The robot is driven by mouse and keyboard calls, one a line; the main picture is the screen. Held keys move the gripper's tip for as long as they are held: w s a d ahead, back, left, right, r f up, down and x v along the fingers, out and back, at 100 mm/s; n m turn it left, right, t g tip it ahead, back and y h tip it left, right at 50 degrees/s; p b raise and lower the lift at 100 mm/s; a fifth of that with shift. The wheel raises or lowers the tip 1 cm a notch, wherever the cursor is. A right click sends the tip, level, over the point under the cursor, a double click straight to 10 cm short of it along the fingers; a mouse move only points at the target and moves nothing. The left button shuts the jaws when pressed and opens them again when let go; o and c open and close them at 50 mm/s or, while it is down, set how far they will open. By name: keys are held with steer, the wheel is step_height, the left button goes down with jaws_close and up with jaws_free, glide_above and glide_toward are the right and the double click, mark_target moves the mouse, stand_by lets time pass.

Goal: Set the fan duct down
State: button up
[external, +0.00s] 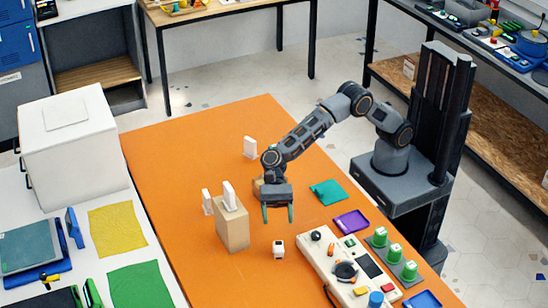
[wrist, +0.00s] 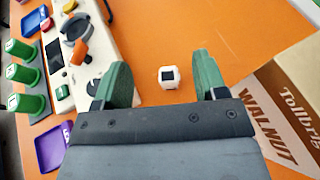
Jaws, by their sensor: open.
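A small white block with a dark square face, which looks like the fan duct (external: 278,249), sits on the orange table (external: 180,150) near its front. It also shows in the wrist view (wrist: 168,77), between and beyond my fingertips. My gripper (external: 278,214) points down with its green fingers apart. It is empty and above the table, behind the white block in the external view.
A cardboard box (external: 231,232) with a white piece on top stands left of my gripper; its printed side (wrist: 280,115) is close in the wrist view. A control panel (external: 325,260) with knobs lies right of the block. White pieces (external: 250,147) stand farther back.

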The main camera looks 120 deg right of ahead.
steer(key=s+d+n+h, duration=0.4)
steer(key=s+d+n, duration=0.3)
steer(key=s, duration=0.5)
steer(key=s+d+n+g+h, duration=0.1)
steer(key=s+d+n+h, duration=0.3)
steer(key=s+d+n, duration=0.4)
steer(key=s+d+n+g+h, duration=0.1)
steer(key=s+d+n+h, duration=0.3)
steer(key=s, duration=1.2)
steer(key=d+n, duration=0.3)
steer(key=shift+d+f+h, duration=0.25)
steer(key=shift+f+h, duration=0.05)
steer(key=shift+f, duration=0.1)
steer(key=shift+r, duration=0.1)
step_height(320, 180, up, 10)
steer(key=p, duration=0.8)
steer(key=shift+f+t+p, duration=0.2)
steer(key=shift+t+p, duration=0.1)
steer(key=shift+s+a, duration=0.1)
